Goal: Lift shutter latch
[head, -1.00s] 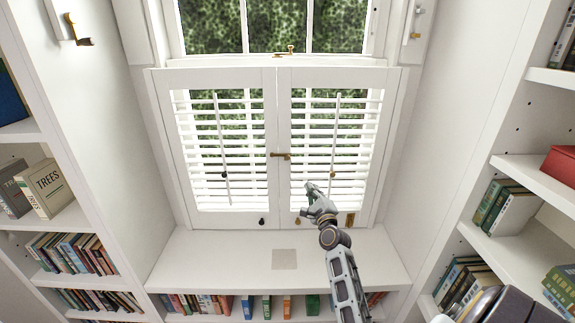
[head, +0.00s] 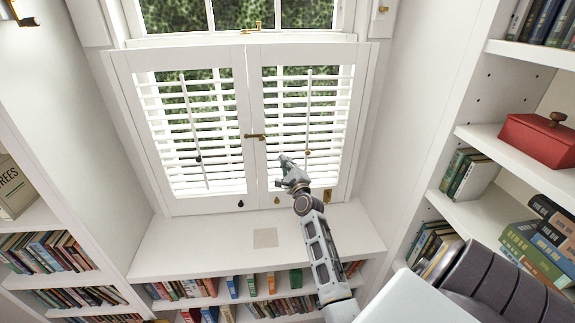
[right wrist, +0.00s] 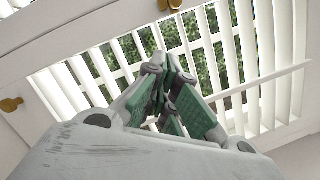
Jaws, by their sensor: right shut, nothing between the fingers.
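A pair of white louvred shutters (head: 255,100) stands closed below the window. A small brass latch (head: 254,136) lies across the seam between the two panels, its bar about level. My right gripper (head: 284,160) is in front of the right panel's slats, below and to the right of the latch and apart from it. In the right wrist view its green-padded fingers (right wrist: 165,85) are together and empty, with slats behind them. Two brass pieces show at that view's edges, one at the top (right wrist: 172,4) and one at the left (right wrist: 10,104); I cannot tell which is the latch. My left gripper is out of view.
Thin tilt rods run down the slats, the right one (head: 309,110) near my gripper. A dark knob (head: 240,203) and a brass plate (head: 327,195) sit on the lower rails. Bookshelves flank both sides, with a red box (head: 540,140) at right.

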